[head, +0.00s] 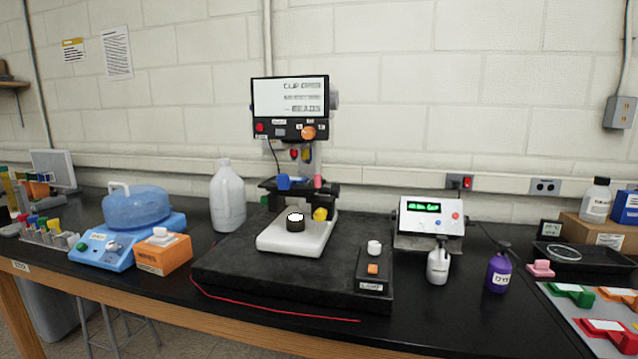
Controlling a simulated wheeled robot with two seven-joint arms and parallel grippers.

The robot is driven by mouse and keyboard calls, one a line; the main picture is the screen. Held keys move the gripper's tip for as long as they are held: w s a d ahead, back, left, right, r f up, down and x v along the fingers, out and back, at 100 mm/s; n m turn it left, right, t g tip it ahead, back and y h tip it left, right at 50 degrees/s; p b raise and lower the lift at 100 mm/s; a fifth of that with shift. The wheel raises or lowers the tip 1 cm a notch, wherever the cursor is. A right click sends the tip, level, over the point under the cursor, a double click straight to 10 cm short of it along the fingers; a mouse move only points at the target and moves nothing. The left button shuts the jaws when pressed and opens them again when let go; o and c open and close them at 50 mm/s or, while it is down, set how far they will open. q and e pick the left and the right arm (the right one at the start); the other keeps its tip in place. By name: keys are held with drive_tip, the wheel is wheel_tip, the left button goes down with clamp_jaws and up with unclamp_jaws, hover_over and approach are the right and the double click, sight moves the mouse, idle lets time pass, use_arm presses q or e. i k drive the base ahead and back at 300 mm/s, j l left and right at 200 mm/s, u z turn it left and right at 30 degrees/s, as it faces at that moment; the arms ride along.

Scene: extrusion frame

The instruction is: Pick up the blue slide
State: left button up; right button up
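No piece that I can surely call the blue slide shows in the head view. A small blue block (285,183) sits on the dark crossbar of the machine in the middle, left of a pink knob (318,182). I cannot tell whether this block is the slide. At the lower right, a pale mat (566,318) holds green (572,294), orange (617,295) and red (606,333) pieces with white labels; the mat is cut off by the picture's edge. Neither of my grippers is in view.
The machine's black base (225,268) fills the middle of the bench, with a small black control box (374,287) on it. A white spray-topped bottle (437,266) and a purple bottle (499,272) stand right of it. Bare black bench (475,325) lies in front of them.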

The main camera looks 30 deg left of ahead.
sight(284, 181)
drive_tip(key=k+j+u, duration=0.1)
drive_tip(key=j+u, duration=0.4)
drive_tip(key=j, duration=1.6)
